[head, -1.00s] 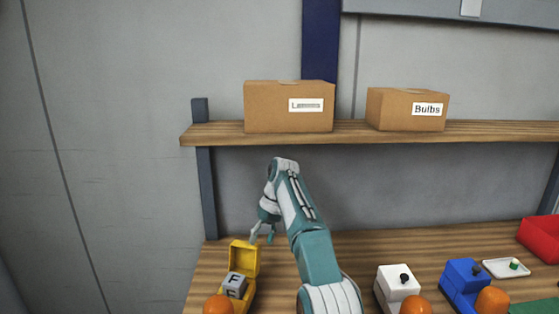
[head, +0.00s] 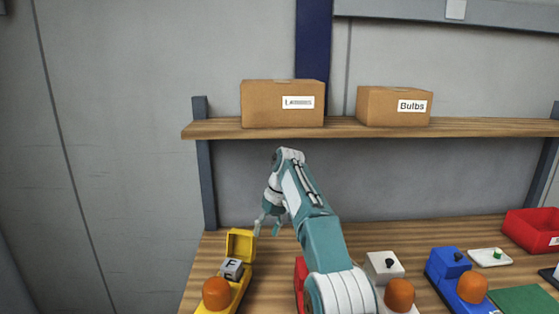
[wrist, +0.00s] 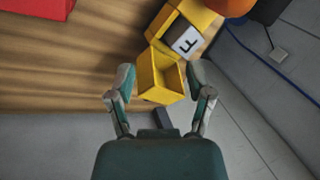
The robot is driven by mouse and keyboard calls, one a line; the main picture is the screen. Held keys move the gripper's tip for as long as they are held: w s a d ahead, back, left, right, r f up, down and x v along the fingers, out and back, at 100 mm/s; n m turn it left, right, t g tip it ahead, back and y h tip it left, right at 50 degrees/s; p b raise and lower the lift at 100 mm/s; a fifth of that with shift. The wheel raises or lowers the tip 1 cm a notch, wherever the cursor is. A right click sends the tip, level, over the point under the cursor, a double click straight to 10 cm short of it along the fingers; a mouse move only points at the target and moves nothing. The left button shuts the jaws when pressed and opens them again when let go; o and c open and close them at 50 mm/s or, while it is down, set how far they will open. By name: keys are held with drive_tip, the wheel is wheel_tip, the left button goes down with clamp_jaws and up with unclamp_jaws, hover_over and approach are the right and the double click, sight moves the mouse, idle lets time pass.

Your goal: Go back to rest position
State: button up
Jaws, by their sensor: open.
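My gripper (head: 268,228) hangs at the end of my bent arm, above the left part of the wooden bench. In the wrist view my gripper (wrist: 160,85) has its two fingers spread apart, with nothing held between them. Beyond the fingers is the yellow box with its lid raised (wrist: 160,76). In the head view the yellow box (head: 240,244) stands open at the bench's left end, just left of and below my gripper. A grey block marked F (head: 232,268) sits in it, and an orange ball-shaped top (head: 216,292) is at its front.
A shelf (head: 340,128) with two cardboard boxes (head: 283,104) (head: 394,106) runs above the bench. A white box (head: 384,267), a blue box (head: 447,264), a small white tray (head: 490,257) and a red bin (head: 530,232) stand to the right. Bare bench (head: 275,258) lies beside the yellow box.

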drive_tip(key=s+d+r+m+t+h, duration=0.1)
drive_tip(key=s+d+r+m+t, duration=0.1)
drive_tip(key=s+d+r, duration=0.55)
drive_tip(key=s+d+r+m+t, duration=0.2)
drive_tip(key=s+d+r, duration=0.3)
drive_tip(key=s, duration=0.5)
drive_tip(key=s+d+f+t, duration=0.1)
drive_tip(key=s+d+f, duration=0.1)
drive_tip(key=s, duration=0.5)
drive_tip(key=s+d+f+m+t+h, duration=0.1)
drive_tip(key=s+d+f, duration=0.1)
drive_tip(key=s+f, duration=0.3)
drive_tip(key=s+d+f+m+t+h, duration=0.1)
drive_tip(key=s+f, duration=0.3)
drive_tip(key=s, duration=0.6)
drive_tip(key=shift+s+d, duration=0.35)
drive_tip(key=shift+d, duration=0.45)
